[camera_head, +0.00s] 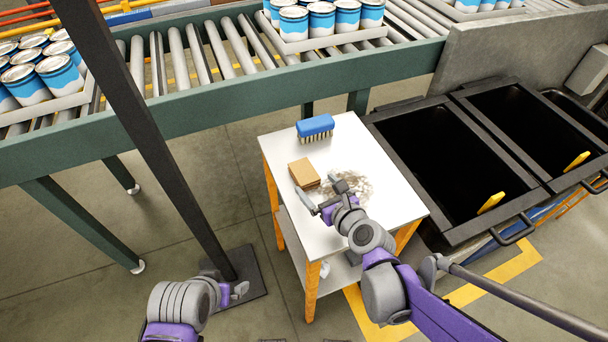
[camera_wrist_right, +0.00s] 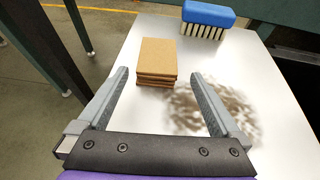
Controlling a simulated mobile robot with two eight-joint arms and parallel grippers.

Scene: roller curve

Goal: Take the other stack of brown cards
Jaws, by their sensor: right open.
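One stack of brown cards (camera_head: 304,174) lies on the white table top, near its left edge. In the right wrist view the stack (camera_wrist_right: 157,62) sits ahead of my fingers, nearer the left one. My right gripper (camera_head: 323,201) is open and empty over the table, just short of the stack and apart from it; its two fingers show in the wrist view (camera_wrist_right: 160,92). My left gripper (camera_head: 238,291) is low at the left of the table, away from the cards; its finger opening is too small to judge. No second stack shows.
A blue brush (camera_head: 315,128) stands on the white table (camera_head: 360,140) behind the cards. A dark smudge (camera_wrist_right: 212,108) marks the top. A roller conveyor (camera_head: 200,120) with trays of cans runs behind. A dark post (camera_head: 150,130) rises left.

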